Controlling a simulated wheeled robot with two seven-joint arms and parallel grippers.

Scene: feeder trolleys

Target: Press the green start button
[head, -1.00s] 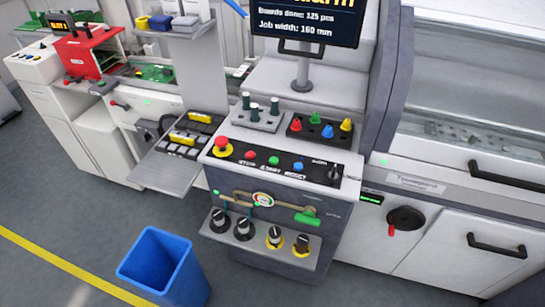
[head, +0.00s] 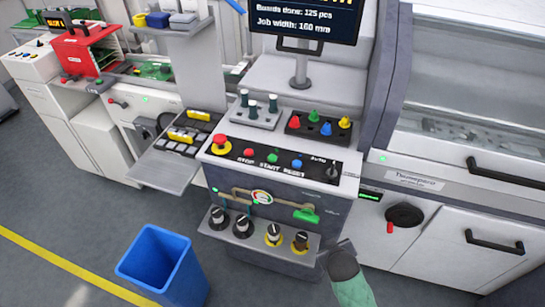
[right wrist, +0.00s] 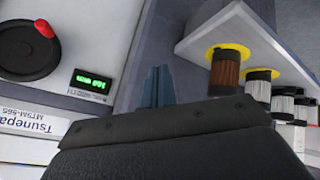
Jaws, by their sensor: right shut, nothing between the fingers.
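The green start button (head: 272,158) sits on the black control strip (head: 312,162) of the middle machine, between the red stop button (head: 249,153) and the blue reset button (head: 297,163). Nothing covers it in the head view. My right gripper (head: 341,246) is low at the right end of the knob shelf, below and to the right of the button and well apart from it. In the right wrist view its fingers (right wrist: 160,86) are shut and empty, and the button is not visible there. My left gripper is not in view.
A red mushroom button (head: 221,142) and a rotary switch (head: 333,172) flank the buttons. Coloured cones (head: 326,130) stand behind the strip. The shelf (head: 258,256) with several knobs juts out below. A black handwheel (head: 404,215) is to the right, a blue bin (head: 158,264) front left.

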